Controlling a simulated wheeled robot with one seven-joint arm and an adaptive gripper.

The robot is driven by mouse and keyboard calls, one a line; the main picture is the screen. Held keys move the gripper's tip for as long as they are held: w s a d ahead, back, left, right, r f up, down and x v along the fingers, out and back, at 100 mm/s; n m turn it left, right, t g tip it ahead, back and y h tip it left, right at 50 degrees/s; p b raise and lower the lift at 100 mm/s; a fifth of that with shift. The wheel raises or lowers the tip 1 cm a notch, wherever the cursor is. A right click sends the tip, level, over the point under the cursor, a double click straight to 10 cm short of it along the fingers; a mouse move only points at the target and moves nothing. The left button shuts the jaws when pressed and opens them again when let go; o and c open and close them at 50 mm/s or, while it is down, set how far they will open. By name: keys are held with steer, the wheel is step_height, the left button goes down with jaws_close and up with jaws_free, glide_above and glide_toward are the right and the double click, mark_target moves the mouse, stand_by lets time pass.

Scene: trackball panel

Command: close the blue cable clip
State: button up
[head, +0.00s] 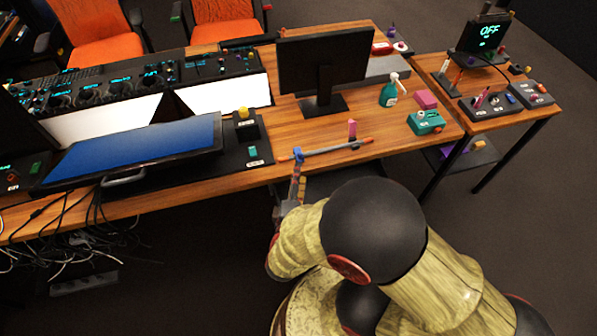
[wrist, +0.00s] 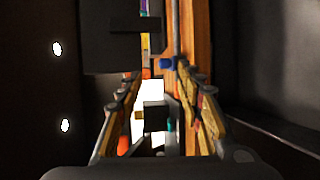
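A small blue piece (head: 298,154), which looks like the cable clip, sits at the left part of a grey rod (head: 328,150) with orange ends, along the desk's front edge. In the wrist view a blue piece (wrist: 167,63) shows just ahead of the fingertips, nearer the right finger. My gripper (head: 298,178) is at the desk edge, just in front of the blue piece. In the wrist view the fingers of my gripper (wrist: 160,75) are spread with a gap between them and nothing held. I cannot tell whether they touch the clip or how far it is open.
A pink upright piece (head: 352,129) stands near the rod's right end. A blue-screened monitor (head: 135,150) lies to the left, and a black panel with a yellow knob (head: 243,114) is close by. A black monitor (head: 325,62) stands behind. Loose cables (head: 85,225) hang at the left front edge.

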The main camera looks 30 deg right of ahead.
steer(key=shift+s+a+r, duration=0.15)
steer(key=shift+s+a, duration=0.2)
steer(key=shift+s, duration=0.05)
stand_by(0.5)
steer(key=v, duration=1.2)
stand_by(0.4)
stand_by(0.6)
